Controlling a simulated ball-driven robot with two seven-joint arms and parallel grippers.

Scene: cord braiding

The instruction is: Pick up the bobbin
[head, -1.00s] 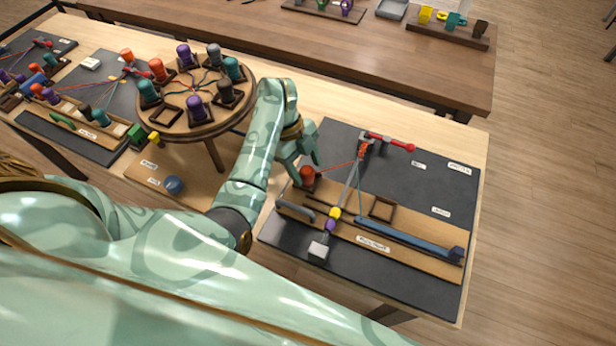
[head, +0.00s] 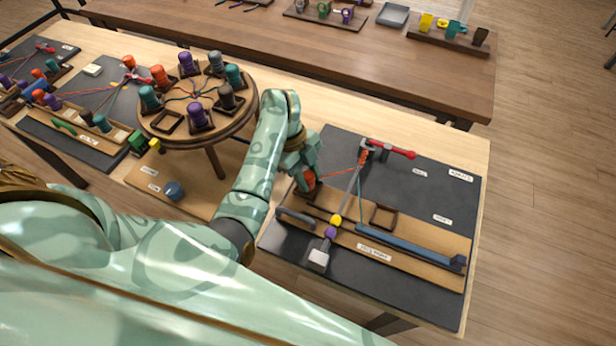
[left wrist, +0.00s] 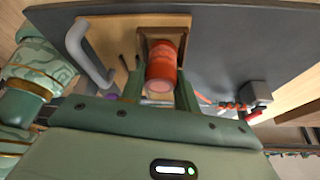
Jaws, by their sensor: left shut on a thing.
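The orange-red bobbin (head: 309,180) stands at the left end of the wooden strip on the right-hand dark board. My left gripper (head: 304,172) reaches down over it and is shut on it. In the left wrist view the bobbin (left wrist: 162,66) sits between the two green fingers, with a square dark wooden holder (left wrist: 151,36) around or just behind it. I cannot tell whether it is clear of the holder. A red cord runs from the bobbin side toward a grey and red fixture (head: 387,150). My right gripper is not in view.
A grey curved handle (head: 296,218) lies close by the bobbin. An empty square holder (head: 383,216) and a blue bar (head: 408,246) are farther right. A round stand (head: 238,120) with several bobbins stands left of my arm. The board's upper right is mostly clear.

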